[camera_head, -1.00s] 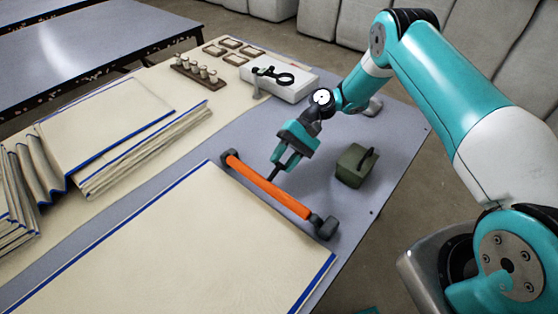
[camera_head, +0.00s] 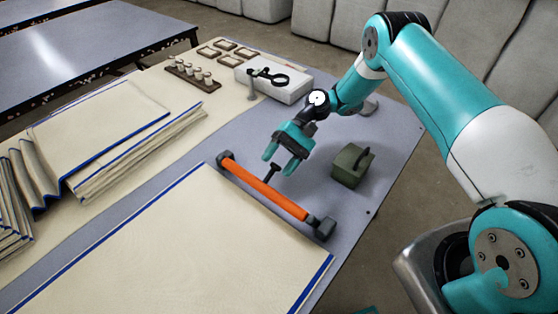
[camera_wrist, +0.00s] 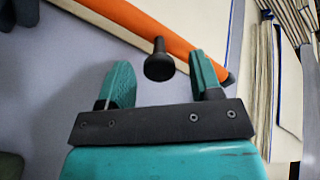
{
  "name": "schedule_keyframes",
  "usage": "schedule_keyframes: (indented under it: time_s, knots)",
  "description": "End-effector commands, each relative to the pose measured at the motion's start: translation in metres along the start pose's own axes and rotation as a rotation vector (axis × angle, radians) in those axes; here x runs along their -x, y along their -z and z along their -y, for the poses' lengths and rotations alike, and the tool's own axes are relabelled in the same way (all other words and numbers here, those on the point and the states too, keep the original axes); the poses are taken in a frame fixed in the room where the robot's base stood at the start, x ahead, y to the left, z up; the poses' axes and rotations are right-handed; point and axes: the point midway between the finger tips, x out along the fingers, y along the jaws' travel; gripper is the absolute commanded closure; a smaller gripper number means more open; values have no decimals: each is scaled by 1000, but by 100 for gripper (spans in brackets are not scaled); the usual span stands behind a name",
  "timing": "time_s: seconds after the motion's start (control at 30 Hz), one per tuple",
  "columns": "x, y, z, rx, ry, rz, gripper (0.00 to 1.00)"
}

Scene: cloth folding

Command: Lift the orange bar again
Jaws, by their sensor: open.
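The orange bar (camera_head: 266,188) lies on the grey table beside the edge of the large cream cloth (camera_head: 170,250), with a dark block at each end. A black knobbed handle (camera_head: 271,173) stands out from its middle. My gripper (camera_head: 279,164) is open and empty above the table, just behind the bar, close to the handle. In the wrist view the bar (camera_wrist: 150,22) crosses the top. The handle's round knob (camera_wrist: 159,66) shows between the two teal fingers (camera_wrist: 160,84), apart from both.
A green block with a handle (camera_head: 352,165) stands right of my gripper. A white box with a black tool (camera_head: 273,80), a rack of pegs (camera_head: 193,73) and small wooden frames (camera_head: 229,51) are at the back. Folded cloths (camera_head: 110,130) lie left.

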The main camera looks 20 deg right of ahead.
Motion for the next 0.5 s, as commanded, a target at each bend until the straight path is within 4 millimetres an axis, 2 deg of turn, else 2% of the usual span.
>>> schedule_keyframes:
  time_s: [0.17, 0.5]
  knots:
    - [11, -14, 15, 2, -1, -3, 41]
    - [50, -69, 70, 5, -1, -3, 41]
